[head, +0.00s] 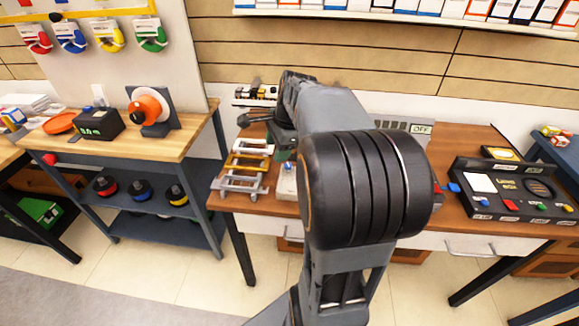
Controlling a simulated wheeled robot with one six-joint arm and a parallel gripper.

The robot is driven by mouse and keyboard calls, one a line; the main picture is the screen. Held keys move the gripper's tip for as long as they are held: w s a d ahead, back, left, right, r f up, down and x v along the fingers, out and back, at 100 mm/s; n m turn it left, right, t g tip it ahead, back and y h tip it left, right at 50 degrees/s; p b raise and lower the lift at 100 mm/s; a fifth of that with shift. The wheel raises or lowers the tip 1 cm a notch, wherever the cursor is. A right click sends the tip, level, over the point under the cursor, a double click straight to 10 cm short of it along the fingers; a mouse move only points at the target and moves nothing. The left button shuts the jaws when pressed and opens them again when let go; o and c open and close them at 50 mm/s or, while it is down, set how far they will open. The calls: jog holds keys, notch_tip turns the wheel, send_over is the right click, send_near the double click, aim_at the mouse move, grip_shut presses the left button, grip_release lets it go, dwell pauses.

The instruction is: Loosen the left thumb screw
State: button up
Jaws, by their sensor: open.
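I cannot make out the left thumb screw in the head view. My arm's large dark joint fills the middle of the picture and hides much of the brown workbench (452,210). The arm's far end reaches over the left half of this bench, near a small dark and green object (283,140) partly hidden by the arm. My gripper's fingers are not visible behind the arm, so I cannot see what they are near.
Metal clamp-like frames (241,181) lie at the bench's left. A black control panel (512,190) is at the right. A grey box marked OFF (421,129) stands behind my arm. A shelved side bench (160,140) is at the left. Tiled floor is clear in front.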

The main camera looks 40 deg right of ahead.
aim_at(289, 164)
jog(key=w+d+f+m+b, duration=0.1)
jog(key=w+d+f+m, duration=0.15)
jog(key=d+m, duration=0.75)
jog(key=shift+n+t+y, duration=0.3)
jog(key=shift+t, duration=0.1)
jog(key=x, duration=0.3)
jog(key=b+x, duration=0.1)
jog(key=x, duration=0.3)
jog(key=d+x, duration=0.1)
jog(key=x, duration=0.3)
jog(key=shift+s+d+f, duration=0.15)
jog(key=shift+s+f, duration=0.05)
jog(key=shift+s, duration=0.25)
jog(key=shift+b+x, duration=0.35)
jog(key=shift+x, duration=0.65)
jog(key=shift+r, duration=0.1)
jog(key=c, duration=0.9)
jog(key=shift+c, duration=0.2)
